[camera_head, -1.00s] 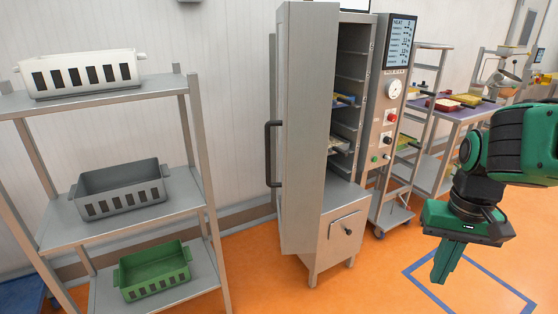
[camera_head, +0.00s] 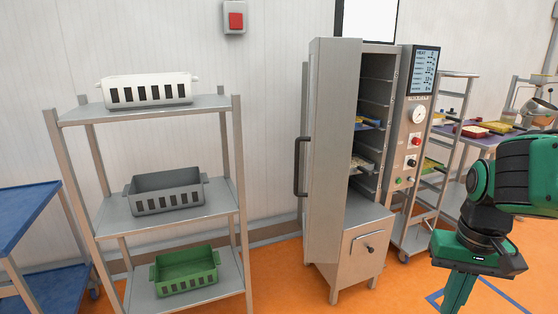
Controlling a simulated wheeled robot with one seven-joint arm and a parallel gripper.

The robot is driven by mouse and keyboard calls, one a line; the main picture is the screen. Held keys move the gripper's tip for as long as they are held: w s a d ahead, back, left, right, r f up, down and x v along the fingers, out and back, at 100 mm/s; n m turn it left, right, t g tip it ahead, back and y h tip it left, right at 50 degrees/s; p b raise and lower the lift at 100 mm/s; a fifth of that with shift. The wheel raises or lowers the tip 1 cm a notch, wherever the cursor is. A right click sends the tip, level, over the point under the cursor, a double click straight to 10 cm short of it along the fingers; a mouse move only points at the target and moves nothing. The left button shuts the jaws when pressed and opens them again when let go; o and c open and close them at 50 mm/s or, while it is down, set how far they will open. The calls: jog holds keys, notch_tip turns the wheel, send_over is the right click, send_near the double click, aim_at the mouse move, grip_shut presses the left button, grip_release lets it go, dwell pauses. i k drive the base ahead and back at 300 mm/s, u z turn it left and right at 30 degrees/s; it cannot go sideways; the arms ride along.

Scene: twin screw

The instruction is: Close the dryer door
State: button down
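The dryer is a tall grey metal cabinet in the middle of the head view. Its dryer door (camera_head: 334,150) stands wide open, swung out toward me on the left side of the opening. A dark vertical handle (camera_head: 299,166) is on the door's left face. Inside the dryer (camera_head: 377,100) are shelves with trays and a few blue and yellow items. My gripper (camera_head: 456,298) hangs at the lower right, pointing down, well apart from the door. Its fingertips are cut off by the bottom edge, and I cannot tell whether it is open.
A grey shelf rack (camera_head: 215,103) with white, grey and green baskets stands at the left. A blue table (camera_head: 20,205) is at the far left. A control panel (camera_head: 416,120) adjoins the dryer's right side. Orange floor (camera_head: 285,280) is clear between rack and dryer.

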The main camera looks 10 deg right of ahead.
aim_at(334, 63)
jog(key=u, duration=0.45)
jog(key=i, duration=1.25)
jog(key=z, duration=0.2)
